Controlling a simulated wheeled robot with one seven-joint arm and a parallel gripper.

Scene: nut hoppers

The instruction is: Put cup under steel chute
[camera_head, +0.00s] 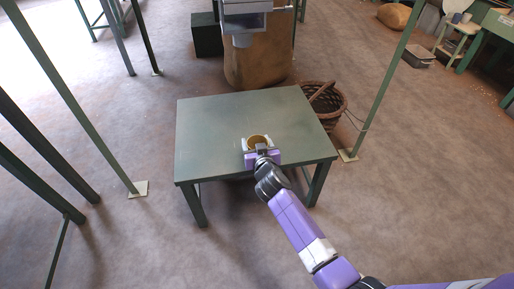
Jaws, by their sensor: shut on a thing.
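A small yellowish-brown cup (258,140) is at the middle right of the green table (215,125), near its front edge. My gripper (258,145) is shut on the cup, with a pale finger on each side of it. I cannot tell whether the cup rests on the tabletop or is held just above it. A grey metal chute (241,40) hangs under a steel hopper (243,18) at the top centre, behind the table and in front of a brown sack.
A large brown sack (258,68) stands behind the table. A wicker basket (328,101) sits at the table's right rear. Green posts (383,85) rise at both sides. A dark box (207,38) is at the back. The tabletop's left part is clear.

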